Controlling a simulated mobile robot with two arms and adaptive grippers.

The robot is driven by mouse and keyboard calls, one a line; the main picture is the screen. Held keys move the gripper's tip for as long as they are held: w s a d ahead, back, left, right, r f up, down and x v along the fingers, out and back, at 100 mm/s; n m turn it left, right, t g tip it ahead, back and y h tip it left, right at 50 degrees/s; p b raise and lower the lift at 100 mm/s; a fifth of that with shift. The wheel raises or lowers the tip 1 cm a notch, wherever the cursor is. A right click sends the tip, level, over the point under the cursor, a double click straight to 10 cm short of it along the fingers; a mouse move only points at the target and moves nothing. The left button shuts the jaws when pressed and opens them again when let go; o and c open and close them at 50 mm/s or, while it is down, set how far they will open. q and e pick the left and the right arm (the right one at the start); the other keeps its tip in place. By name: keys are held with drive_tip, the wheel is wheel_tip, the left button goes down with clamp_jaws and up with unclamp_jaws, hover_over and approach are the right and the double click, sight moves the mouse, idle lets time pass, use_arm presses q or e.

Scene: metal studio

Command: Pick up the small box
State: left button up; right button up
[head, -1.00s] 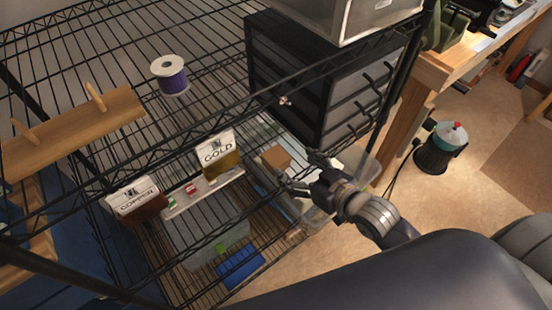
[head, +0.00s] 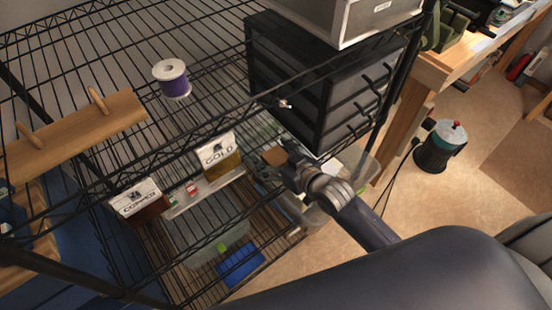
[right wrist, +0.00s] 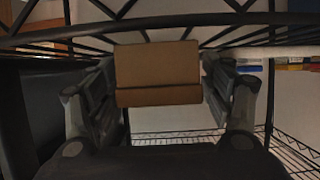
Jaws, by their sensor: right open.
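The small box (head: 273,156) is a plain brown box on the right part of the wire rack, in front of the black drawer unit. My right gripper (head: 278,162) is open around it, with one finger on each side, and partly hides it in the head view. In the right wrist view the box (right wrist: 158,72) sits between the two open fingers, close to both. I cannot tell whether either finger touches it. What the box rests on is hidden. My left gripper is not in view.
A gold-labelled box (head: 217,153) and a copper-labelled box (head: 136,203) stand left of the gripper. The black drawer unit (head: 292,75) is close behind. A rack rail (right wrist: 160,22) crosses above the box. A purple spool (head: 172,80) stands on the upper shelf.

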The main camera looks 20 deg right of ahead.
drive_tip(key=c, duration=1)
drive_tip(key=shift+r, duration=0.1)
